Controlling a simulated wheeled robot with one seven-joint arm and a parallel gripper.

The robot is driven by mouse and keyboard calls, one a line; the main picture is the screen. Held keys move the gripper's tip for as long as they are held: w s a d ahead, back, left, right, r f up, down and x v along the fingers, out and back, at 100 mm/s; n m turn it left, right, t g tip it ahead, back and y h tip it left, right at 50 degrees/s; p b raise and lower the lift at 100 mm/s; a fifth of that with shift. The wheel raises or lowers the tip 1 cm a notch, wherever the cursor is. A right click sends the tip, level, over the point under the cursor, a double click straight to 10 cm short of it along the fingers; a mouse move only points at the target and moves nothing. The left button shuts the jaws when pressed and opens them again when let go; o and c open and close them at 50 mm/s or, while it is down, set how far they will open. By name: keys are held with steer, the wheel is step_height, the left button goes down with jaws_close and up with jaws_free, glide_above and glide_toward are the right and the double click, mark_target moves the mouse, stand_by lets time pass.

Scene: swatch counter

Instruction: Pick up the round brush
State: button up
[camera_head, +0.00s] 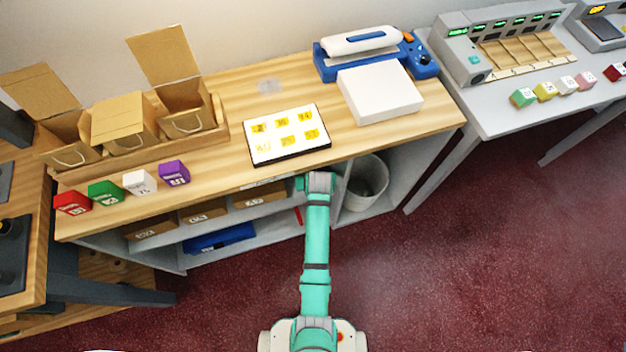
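I cannot make out a round brush anywhere in the head view. My teal arm reaches from the bottom middle up to the front edge of the wooden counter (225,165). Its far visible end is a joint in front of the open shelves. No gripper fingers show, so my gripper is hidden or out of sight. A thin red item (298,215), too small to identify, shows in the shelf just left of my arm.
The counter holds cardboard boxes (120,120), coloured cubes (174,173), a board with yellow swatches (287,134), a white block (380,92) and a blue machine (372,52). Below are a blue item (220,238) and a bin (366,184). Red floor is clear at right.

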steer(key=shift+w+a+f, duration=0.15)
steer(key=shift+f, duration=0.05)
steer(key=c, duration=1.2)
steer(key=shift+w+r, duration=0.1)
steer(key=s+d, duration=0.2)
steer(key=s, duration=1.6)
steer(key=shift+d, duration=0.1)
